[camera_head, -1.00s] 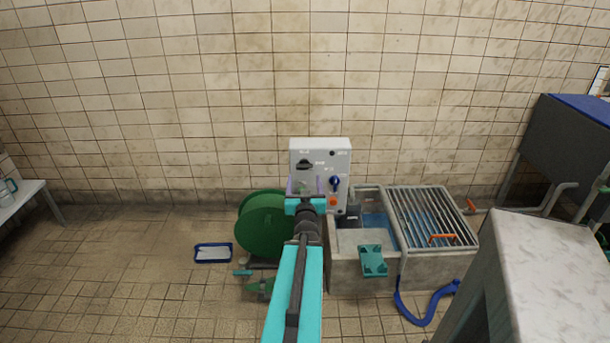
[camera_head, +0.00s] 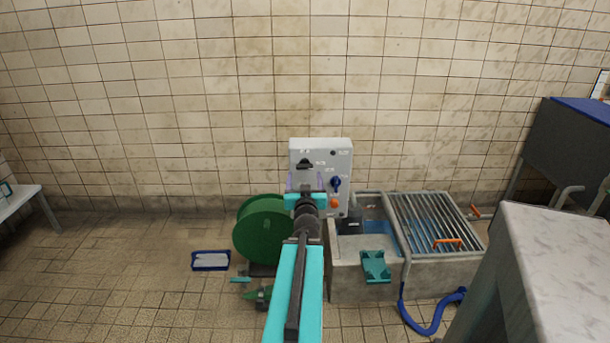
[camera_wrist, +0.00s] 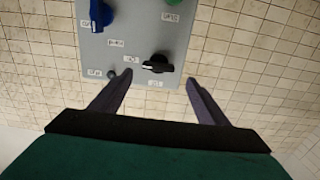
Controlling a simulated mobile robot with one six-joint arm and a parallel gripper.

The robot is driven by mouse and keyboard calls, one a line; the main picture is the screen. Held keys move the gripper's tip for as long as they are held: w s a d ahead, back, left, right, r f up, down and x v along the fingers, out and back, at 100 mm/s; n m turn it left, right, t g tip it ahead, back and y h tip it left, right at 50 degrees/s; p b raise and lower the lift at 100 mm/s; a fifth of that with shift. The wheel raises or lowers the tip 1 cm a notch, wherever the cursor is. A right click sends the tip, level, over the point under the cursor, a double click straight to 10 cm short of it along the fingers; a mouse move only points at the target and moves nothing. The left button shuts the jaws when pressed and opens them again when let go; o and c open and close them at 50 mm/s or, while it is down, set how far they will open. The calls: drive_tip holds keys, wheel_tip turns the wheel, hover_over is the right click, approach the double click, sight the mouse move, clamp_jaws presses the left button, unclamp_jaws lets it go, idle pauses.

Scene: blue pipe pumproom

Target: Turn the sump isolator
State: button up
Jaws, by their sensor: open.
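A grey control panel (camera_head: 325,145) stands against the tiled wall. It carries a black rotary knob (camera_head: 304,163) at upper left, a blue knob (camera_head: 336,182) at right and an orange-red button (camera_head: 334,203) below that. The labels are too small to read, so I cannot tell which knob is the sump isolator. My gripper (camera_head: 305,182) is open and empty in front of the panel, just below the black knob. In the wrist view, upside down, the black knob (camera_wrist: 158,63) lies between and beyond the fingertips of my gripper (camera_wrist: 157,79). The blue knob (camera_wrist: 98,14) is farther off.
A green hose reel (camera_head: 262,230) stands left of my arm. A concrete sump (camera_head: 360,285) with a metal grate (camera_head: 430,212) is at right, near a blue hose (camera_head: 425,328). A pale-topped block (camera_head: 550,250) stands at front right. Open floor lies left.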

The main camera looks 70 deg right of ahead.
sight(304, 168)
drive_tip(key=shift+d+f+b, duration=0.1)
drive_tip(key=shift+f+b, duration=0.05)
drive_tip(key=shift+b, duration=0.35)
drive_tip(key=shift+x, duration=2.85)
drive_tip(key=shift+s+r, duration=0.1)
drive_tip(key=shift+r, duration=0.1)
drive_tip(key=c, duration=1)
drive_tip(key=shift+d, duration=0.1)
drive_tip(key=shift+c, duration=0.2)
